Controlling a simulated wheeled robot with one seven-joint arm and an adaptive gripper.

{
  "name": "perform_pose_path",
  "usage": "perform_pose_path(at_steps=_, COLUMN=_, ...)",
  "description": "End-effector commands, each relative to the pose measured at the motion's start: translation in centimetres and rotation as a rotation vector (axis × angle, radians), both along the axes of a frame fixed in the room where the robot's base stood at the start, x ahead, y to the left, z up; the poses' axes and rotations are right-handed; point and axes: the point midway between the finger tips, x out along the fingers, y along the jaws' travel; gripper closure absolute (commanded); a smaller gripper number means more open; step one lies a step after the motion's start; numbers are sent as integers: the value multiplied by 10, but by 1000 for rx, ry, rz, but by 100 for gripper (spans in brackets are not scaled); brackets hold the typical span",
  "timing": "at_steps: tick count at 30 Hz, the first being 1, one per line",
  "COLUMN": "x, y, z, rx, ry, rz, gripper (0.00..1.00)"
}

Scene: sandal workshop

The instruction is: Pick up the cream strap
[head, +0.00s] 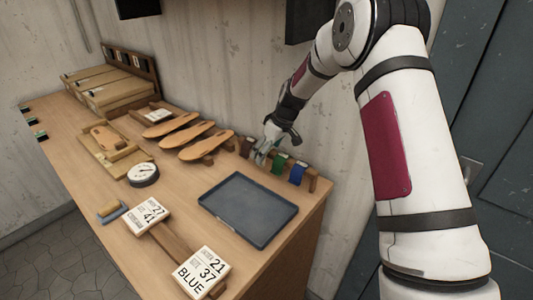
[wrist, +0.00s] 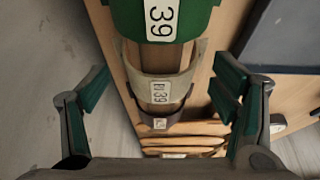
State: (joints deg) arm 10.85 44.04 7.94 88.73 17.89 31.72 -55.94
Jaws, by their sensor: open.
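The cream strap (wrist: 180,90) shows in the middle of the wrist view, curved over a wooden rail, with a white label that reads 39. My gripper (wrist: 162,88) is open, with one finger on each side of the cream strap and nothing held. In the head view my gripper (head: 268,148) is at the strap rail by the wall and mostly hides the cream strap. A green strap (wrist: 190,14), also labelled 39, is on one side of it. A dark brown strap (wrist: 170,124) is on the other side.
A blue strap (head: 298,173) hangs at the rail's right end. A dark tray (head: 248,208) lies in front of the rail. Sandal soles (head: 207,147) rest to the left. Number cards (head: 204,272) and a round dial (head: 143,174) are on the bench.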

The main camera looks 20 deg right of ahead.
Motion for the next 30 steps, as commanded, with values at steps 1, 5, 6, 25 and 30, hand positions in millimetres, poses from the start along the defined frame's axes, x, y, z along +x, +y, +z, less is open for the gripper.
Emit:
perform_pose_path(at_steps=1, x=0, y=0, z=0, rx=0, ry=0, rz=0, gripper=20)
perform_pose_path(at_steps=5, x=0, y=0, z=0, rx=0, ry=0, rz=0, gripper=38)
perform_pose_path(at_steps=6, x=0, y=0, z=0, rx=0, ry=0, rz=0, gripper=47)
perform_pose_path(at_steps=25, x=-2, y=3, z=7, rx=0, ry=0, rz=0, gripper=61)
perform_pose_path(at_steps=30, x=-4, y=8, z=19, rx=1, ry=0, rz=1, gripper=61)
